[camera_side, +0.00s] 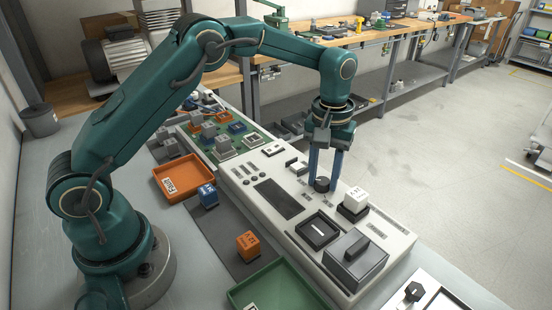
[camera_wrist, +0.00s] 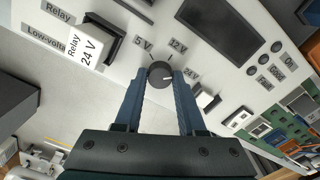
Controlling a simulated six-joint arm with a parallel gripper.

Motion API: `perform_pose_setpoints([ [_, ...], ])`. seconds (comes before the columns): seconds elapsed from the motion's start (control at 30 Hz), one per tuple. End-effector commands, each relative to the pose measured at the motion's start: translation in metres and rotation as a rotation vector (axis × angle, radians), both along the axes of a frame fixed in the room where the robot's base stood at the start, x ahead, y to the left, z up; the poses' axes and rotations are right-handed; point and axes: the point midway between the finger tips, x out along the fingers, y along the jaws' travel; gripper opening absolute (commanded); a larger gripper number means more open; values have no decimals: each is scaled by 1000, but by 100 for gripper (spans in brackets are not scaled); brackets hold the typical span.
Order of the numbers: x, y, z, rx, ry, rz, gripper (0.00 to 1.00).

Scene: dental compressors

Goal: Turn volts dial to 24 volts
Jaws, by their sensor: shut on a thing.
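The volts dial (camera_side: 322,185) is a small dark round knob on the light grey test panel (camera_side: 250,180). In the wrist view the dial (camera_wrist: 159,73) has printed labels 5 V (camera_wrist: 142,43), 12 V (camera_wrist: 179,46) and 24 V (camera_wrist: 191,72) around it. A faint light mark shows on the knob's right side, roughly towards the 24 V label; its exact angle is hard to read. My gripper (camera_side: 323,180) points down, with its blue fingers shut on the dial, one on each side. The fingertips (camera_wrist: 160,78) also show in the wrist view.
A white relay block marked 24 V (camera_wrist: 90,42) sits in a dark socket close by; it also shows in the side view (camera_side: 355,199). A dark screen (camera_side: 278,199), a grey lidded box (camera_side: 355,258) and a black tray (camera_side: 318,231) are also on the panel.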

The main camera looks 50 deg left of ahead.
Motion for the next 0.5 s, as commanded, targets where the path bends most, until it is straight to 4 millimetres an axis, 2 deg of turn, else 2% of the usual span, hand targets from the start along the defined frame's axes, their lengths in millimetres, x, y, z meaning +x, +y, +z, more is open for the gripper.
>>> perform_pose_setpoints([
  [0.2, -1, -2, 1, -4, 1, -133, 0],
  [0.5, -1, -2, 1, -4, 2, -222, 0],
])
